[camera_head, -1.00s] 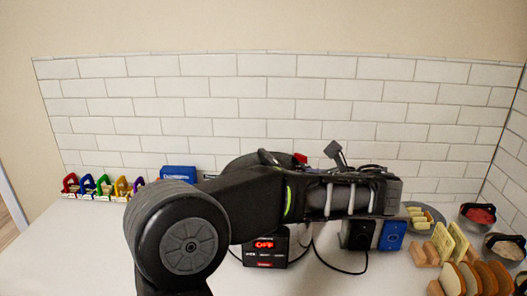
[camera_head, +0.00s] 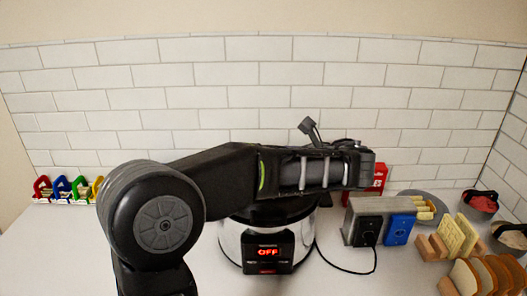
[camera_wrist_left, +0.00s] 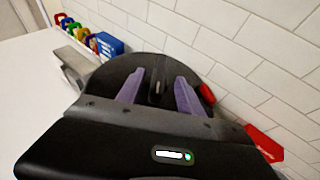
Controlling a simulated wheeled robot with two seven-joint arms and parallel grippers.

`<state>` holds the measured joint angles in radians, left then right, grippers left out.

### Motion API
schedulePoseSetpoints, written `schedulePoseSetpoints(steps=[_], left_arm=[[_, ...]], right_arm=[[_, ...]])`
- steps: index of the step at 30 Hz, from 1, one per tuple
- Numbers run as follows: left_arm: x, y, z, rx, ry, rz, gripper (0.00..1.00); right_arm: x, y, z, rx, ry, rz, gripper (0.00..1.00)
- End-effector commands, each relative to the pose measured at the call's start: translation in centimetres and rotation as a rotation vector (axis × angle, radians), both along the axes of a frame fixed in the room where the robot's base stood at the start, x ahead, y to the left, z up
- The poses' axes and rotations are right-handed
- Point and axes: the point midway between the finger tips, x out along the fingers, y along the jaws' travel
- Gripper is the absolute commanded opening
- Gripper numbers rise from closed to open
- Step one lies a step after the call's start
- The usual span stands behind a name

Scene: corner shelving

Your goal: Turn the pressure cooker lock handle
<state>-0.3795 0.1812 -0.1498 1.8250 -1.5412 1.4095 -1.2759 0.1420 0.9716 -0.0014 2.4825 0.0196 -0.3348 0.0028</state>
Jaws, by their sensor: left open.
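The pressure cooker (camera_head: 231,241) stands on the white counter. Its silver body and black front panel (camera_head: 268,253) reading OFF show in the head view, while my left arm covers most of its top. In the left wrist view its round black lid (camera_wrist_left: 112,74) lies ahead of my left gripper (camera_wrist_left: 158,76). The purple fingers are spread apart over the lid. A small dark part (camera_wrist_left: 155,88) shows between them; I cannot tell if it is the lock handle or if the fingers touch it. A red piece (camera_wrist_left: 207,93) sits at the lid's right edge. My right gripper is not in view.
A grey box with black and blue sockets (camera_head: 399,229) and a cord stands right of the cooker, with a red box (camera_head: 381,176) behind. Bread slices (camera_head: 480,275) and bowls are at far right. Coloured padlocks (camera_head: 62,188) stand at back left. A tiled wall is behind.

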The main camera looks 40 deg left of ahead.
Motion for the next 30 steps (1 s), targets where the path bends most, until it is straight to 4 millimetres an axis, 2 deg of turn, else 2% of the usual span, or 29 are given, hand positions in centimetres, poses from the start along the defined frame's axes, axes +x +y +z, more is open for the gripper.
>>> schedulePoseSetpoints(steps=[11, 15, 21, 30], left_arm=[[0.8, 2.3, -1.3, -0.001, 0.001, 0.004, 0.44], [1.7, 4.3, -1.6, 0.001, 0.003, 0.003, 0.44], [2.6, 6.3, -2.7, 0.001, 0.002, 0.001, 0.44], [2.8, 6.6, -3.0, 0.0, 0.0, -0.001, 0.44]], right_arm=[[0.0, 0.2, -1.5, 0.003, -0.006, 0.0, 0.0], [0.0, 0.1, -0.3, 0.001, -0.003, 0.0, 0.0], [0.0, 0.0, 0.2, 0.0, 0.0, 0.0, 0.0], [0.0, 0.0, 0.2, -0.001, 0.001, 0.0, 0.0]])
